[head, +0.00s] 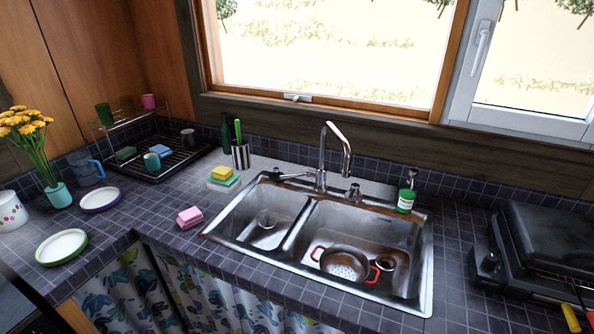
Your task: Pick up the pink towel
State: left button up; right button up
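The pink towel (189,217) is a small folded stack lying on the dark tiled counter, just left of the sink. Nothing touches it from above, and its near side faces the counter's front edge. Neither my left nor my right gripper shows in the head view.
The double steel sink (294,240) holds a red-handled colander (344,264). Yellow and green sponges (222,177) lie behind the towel, near a steel utensil cup (240,154). Plates (62,247), a flower vase (58,195) and a dish rack (165,160) stand left. A black grill (550,240) stands right.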

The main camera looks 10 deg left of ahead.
aim_at(187, 219)
jog(key=k, duration=1.3)
jog(key=u, duration=0.6)
jog(key=i, duration=0.5)
jog(key=u, duration=0.8)
jog(key=i, duration=0.8)
jog(key=z, duration=0.75)
jog(key=i, duration=0.5)
jog(key=z, duration=0.5)
